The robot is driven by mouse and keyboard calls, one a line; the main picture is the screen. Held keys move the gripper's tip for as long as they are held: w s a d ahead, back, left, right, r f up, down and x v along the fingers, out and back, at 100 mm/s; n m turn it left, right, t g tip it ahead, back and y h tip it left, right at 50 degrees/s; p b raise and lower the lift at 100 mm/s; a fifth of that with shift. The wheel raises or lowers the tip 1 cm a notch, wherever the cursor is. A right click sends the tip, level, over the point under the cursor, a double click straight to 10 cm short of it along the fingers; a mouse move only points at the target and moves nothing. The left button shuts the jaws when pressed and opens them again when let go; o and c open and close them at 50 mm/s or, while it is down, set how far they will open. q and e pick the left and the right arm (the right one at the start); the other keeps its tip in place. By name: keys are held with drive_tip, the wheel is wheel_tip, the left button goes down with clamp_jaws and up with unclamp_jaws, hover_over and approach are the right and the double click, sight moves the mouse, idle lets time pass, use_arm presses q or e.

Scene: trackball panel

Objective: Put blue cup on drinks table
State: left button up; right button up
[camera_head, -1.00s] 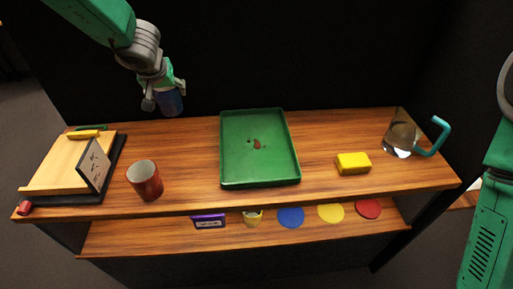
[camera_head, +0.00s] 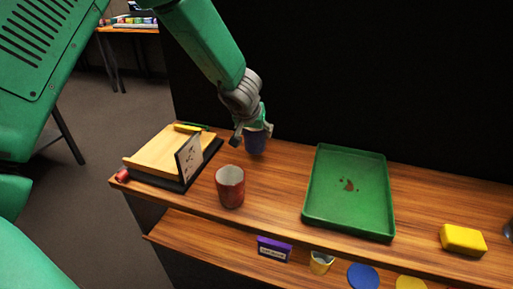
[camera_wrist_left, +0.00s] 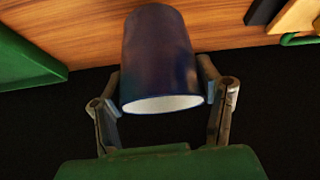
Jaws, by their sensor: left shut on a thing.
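The blue cup (camera_head: 256,141) is dark blue with a pale inside. My left gripper (camera_head: 252,128) is shut on it near the back edge of the wooden shelf unit, to the right of the wooden board. In the left wrist view the cup (camera_wrist_left: 160,60) sits between the two fingers of the gripper (camera_wrist_left: 162,95), its pale opening facing my wrist. I cannot tell whether the cup touches the wooden top. A table (camera_head: 128,28) with several small items stands at the far upper left; I cannot tell if it is the drinks table. My right gripper is not in view.
On the shelf top (camera_head: 275,205) are a red cup (camera_head: 230,187), a green tray (camera_head: 348,225), a yellow sponge (camera_head: 463,239) and a wooden board (camera_head: 160,155) with an upright card (camera_head: 188,158). Open floor (camera_head: 100,120) lies left of the unit.

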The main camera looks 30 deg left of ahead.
sight(255, 140)
use_arm(q)
wheel_tip(255, 140, down, 3)
drive_tip(key=shift+d+f+b, duration=0.1)
drive_tip(key=shift+f+b, duration=0.05)
drive_tip(key=shift+b, duration=0.95)
drive_tip(key=shift+c, duration=0.5)
drive_tip(key=o, duration=1.4)
drive_tip(key=p+v, duration=0.4)
drive_tip(key=v, duration=0.8)
drive_tip(key=shift+p, duration=0.3)
